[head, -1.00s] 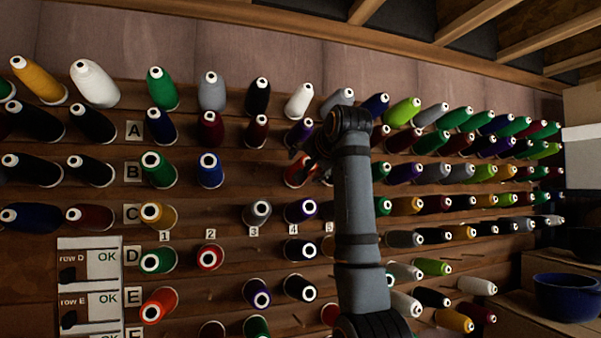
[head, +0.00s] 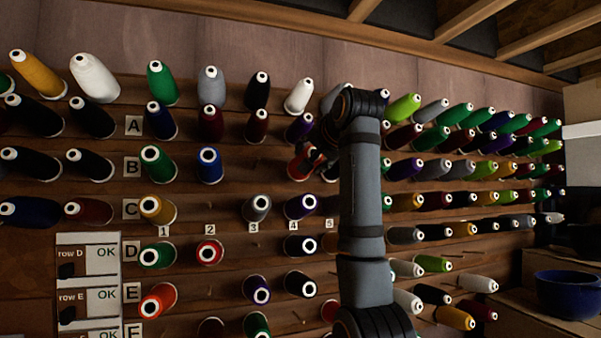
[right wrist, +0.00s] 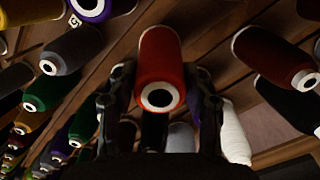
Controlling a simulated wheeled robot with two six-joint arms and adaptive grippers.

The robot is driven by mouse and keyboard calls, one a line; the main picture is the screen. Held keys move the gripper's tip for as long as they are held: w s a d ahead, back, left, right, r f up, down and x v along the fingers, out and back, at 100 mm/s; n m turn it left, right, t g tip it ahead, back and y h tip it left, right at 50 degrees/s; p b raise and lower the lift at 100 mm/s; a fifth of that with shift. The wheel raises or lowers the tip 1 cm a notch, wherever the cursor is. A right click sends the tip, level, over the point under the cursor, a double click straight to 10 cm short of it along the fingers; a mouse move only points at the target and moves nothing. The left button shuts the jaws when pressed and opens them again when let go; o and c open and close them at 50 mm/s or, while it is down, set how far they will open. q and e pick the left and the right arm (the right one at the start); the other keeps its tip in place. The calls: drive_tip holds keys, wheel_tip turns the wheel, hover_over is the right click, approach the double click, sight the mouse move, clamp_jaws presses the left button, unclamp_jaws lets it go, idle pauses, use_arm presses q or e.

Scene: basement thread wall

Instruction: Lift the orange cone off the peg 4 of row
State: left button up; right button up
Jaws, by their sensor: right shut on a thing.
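The orange cone (head: 295,170) is in row B above the number 4 label, its ringed end facing out. It also shows in the right wrist view (right wrist: 161,58), red-orange, with its white-ringed dark end toward the camera. My right gripper (head: 316,160) is at the cone's right side in the head view, partly hidden by my own arm. In the right wrist view my right gripper (right wrist: 160,105) has a finger on each side of the cone and is shut on it. The peg is hidden, so I cannot tell how far the cone sits on it. My left gripper is not in view.
A similar orange cone (head: 158,299) sits in row E at left. A blue bowl (head: 568,297) stands at lower right. Row B has a gap left of the held cone.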

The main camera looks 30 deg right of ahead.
drive_tip(key=b+v, duration=0.1)
drive_tip(key=v, duration=0.1)
drive_tip(key=shift+s, duration=0.3)
drive_tip(key=b+v, duration=0.1)
drive_tip(key=v, duration=0.4)
drive_tip(key=shift+s+a, duration=0.15)
drive_tip(key=shift+s, duration=0.1)
drive_tip(key=shift+r, duration=0.1)
drive_tip(key=s+r, duration=0.1)
drive_tip(key=s, duration=0.1)
drive_tip(key=s+a+r, duration=0.1)
drive_tip(key=s, duration=0.1)
drive_tip(key=shift+r, duration=0.35)
drive_tip(key=shift+w+d, duration=0.1)
drive_tip(key=shift+w, duration=0.15)
